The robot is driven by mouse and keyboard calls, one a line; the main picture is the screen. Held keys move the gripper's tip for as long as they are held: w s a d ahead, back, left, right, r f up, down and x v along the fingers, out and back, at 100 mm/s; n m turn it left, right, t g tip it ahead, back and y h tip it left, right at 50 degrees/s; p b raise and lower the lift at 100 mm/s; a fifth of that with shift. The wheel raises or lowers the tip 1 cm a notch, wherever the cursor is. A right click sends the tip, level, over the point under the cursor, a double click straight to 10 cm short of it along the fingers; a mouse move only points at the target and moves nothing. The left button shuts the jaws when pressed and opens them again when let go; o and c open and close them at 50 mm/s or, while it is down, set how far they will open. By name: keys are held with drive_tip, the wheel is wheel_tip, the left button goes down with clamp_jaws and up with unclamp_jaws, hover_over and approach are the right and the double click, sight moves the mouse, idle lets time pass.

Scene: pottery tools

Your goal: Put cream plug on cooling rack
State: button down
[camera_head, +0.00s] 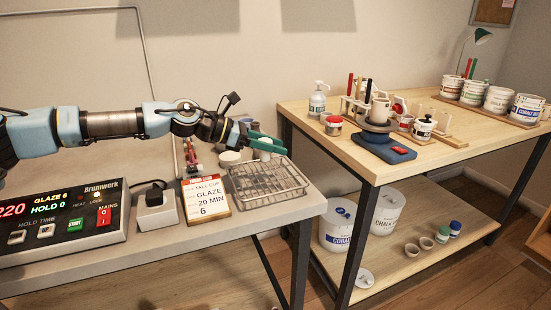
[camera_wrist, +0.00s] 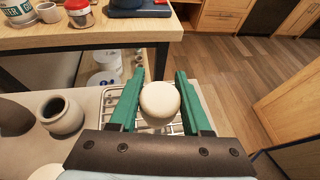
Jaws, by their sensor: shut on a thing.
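The cream plug (camera_wrist: 160,102) is a pale, round-topped piece held between the green fingers of my gripper (camera_wrist: 158,100) in the wrist view. My gripper (camera_head: 267,142) is shut on it in the head view, above the back part of the cooling rack. The cooling rack (camera_head: 268,184) is a wire rack at the right end of the near bench. Its wires also show below the plug in the wrist view (camera_wrist: 112,96). The fingers largely hide the plug in the head view, and I cannot tell the exact gap between plug and rack.
A small grey pot (camera_wrist: 62,114) stands left of the rack in the wrist view. A glaze card (camera_head: 206,197) and a controller box (camera_head: 62,212) are on the near bench. A wooden table (camera_head: 450,140) with pottery tools stands to the right, across a gap.

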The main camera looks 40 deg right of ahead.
sight(269, 159)
drive_tip(key=shift+f+p, duration=0.4)
drive_tip(key=shift+f, duration=1.8)
drive_tip(key=shift+c, duration=1.8)
unclamp_jaws()
drive_tip(key=shift+f, duration=0.1)
drive_tip(key=b+v, duration=0.1)
drive_tip(key=v, duration=0.9)
drive_tip(key=shift+p+v, duration=0.4)
drive_tip(key=shift+v, duration=0.7)
